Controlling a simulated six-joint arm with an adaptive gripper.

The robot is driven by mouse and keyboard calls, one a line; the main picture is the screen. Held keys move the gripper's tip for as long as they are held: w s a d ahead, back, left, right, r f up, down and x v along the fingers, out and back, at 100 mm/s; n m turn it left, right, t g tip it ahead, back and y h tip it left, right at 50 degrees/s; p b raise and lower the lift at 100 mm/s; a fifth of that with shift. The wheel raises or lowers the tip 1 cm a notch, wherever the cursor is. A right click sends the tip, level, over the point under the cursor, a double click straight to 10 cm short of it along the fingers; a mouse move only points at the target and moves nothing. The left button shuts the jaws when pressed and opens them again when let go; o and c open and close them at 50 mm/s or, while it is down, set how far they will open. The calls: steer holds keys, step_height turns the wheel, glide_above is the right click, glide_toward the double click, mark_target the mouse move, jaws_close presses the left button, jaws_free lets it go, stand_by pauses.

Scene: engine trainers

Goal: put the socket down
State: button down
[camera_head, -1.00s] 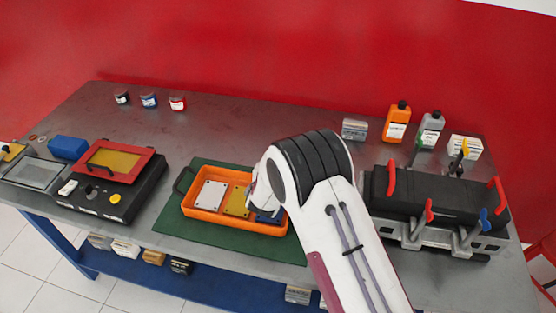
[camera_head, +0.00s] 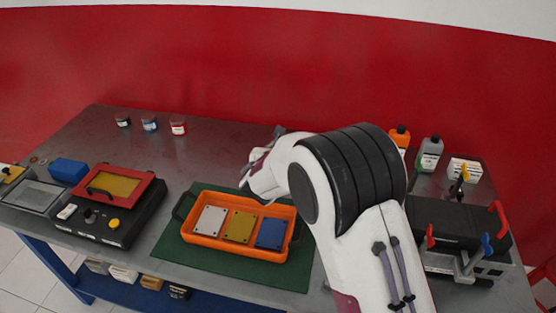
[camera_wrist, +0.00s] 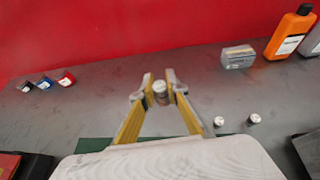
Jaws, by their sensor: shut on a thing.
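The socket (camera_wrist: 159,88) is a small grey metal cylinder, seen in the wrist view. My gripper (camera_wrist: 160,90) is shut on it, with one yellow-and-grey finger on each side. In the wrist view the socket is in front of the bare grey table top; I cannot tell whether it touches the surface. Two more small metal cylinders (camera_wrist: 219,122) and (camera_wrist: 254,119) stand on the table to the right of the gripper.
An orange tray (camera_head: 203,241) with white, yellow and blue plates sits on a green mat (camera_head: 170,247). Small jars (camera_head: 178,128) stand at the back left. Bottles (camera_head: 430,154) stand at the back right, and a black engine block (camera_head: 450,225) is at right.

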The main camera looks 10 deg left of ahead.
steer(key=shift+r, duration=1.45)
steer(key=shift+w+d+r, duration=0.15)
steer(key=shift+d+r, duration=0.2)
steer(key=shift+d, duration=0.05)
steer(key=d+r+h, duration=0.1)
steer(key=d+r, duration=0.7)
steer(key=d, duration=0.4)
steer(key=d+r, duration=0.9)
steer(key=d, duration=0.2)
steer(key=s+d+r+m, duration=0.1)
steer(key=s+d+r, duration=0.5)
steer(key=d, duration=0.3)
steer(key=shift+s+d+r, duration=0.2)
steer(key=shift+s+d, duration=0.2)
steer(key=shift+s, duration=0.1)
steer(key=shift+s+d+r, duration=0.25)
steer(key=shift+s+d, duration=0.1)
